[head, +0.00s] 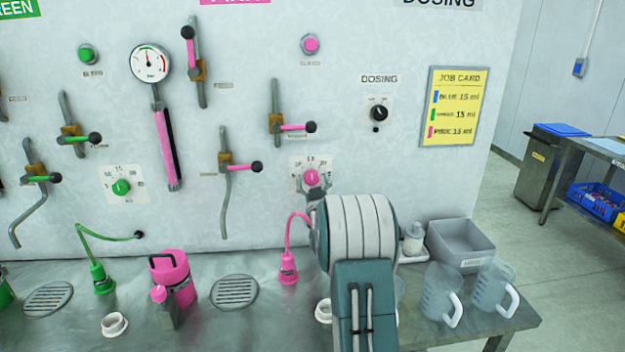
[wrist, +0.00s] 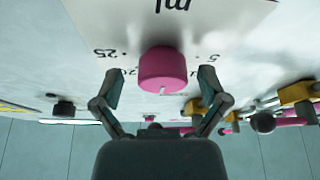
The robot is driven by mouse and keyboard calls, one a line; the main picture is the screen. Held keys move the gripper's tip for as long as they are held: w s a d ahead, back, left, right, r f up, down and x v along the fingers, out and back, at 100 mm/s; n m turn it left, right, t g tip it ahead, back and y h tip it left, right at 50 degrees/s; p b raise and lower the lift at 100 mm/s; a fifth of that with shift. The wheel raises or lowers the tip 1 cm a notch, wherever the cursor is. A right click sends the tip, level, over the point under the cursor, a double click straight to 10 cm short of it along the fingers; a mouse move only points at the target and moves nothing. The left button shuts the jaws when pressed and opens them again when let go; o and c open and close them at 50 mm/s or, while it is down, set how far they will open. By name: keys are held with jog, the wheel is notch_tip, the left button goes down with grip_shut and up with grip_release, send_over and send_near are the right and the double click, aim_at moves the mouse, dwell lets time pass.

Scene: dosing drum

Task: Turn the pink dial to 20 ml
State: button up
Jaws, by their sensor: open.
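The pink dial (head: 311,177) sits on a white scale plate (head: 325,163) on the wall, to the right of centre in the head view. In the wrist view the pink dial (wrist: 163,69) is close up, with a pale pointer mark on its lower edge. The scale appears upside down there, with 25, 20 and 5 partly visible around the dial. My gripper (wrist: 159,88) is open, with one finger on each side of the dial and gaps visible between fingers and dial. In the head view my arm covers the area just below the dial.
A green dial (head: 121,187) and several pink-handled levers (head: 242,167) stick out from the wall. A black dosing knob (head: 379,113) and a yellow job card (head: 453,107) are to the right. On the bench stand a pink container (head: 173,280), clear jugs (head: 441,295) and a grey bin (head: 460,246).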

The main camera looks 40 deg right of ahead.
jog(key=shift+w+a+r, duration=0.1)
jog(key=shift+w+a, duration=0.05)
jog(key=shift+a, duration=0.05)
jog(key=shift+d, duration=0.1)
jog(key=c, duration=1.1)
jog(key=shift+c, duration=0.2)
jog(key=shift+m, duration=0.3)
jog(key=m+g+h, duration=0.1)
jog(key=m+h, duration=0.1)
jog(key=m, duration=0.3)
jog(key=m+g+h, duration=0.1)
jog(key=m, duration=0.2)
jog(key=m+g+h, duration=0.1)
jog(key=m+g, duration=0.1)
jog(key=m, duration=0.1)
jog(key=shift+m, duration=0.4)
jog(key=shift+m+g+h, duration=0.3)
jog(key=o, duration=1.1)
jog(key=shift+d, duration=0.1)
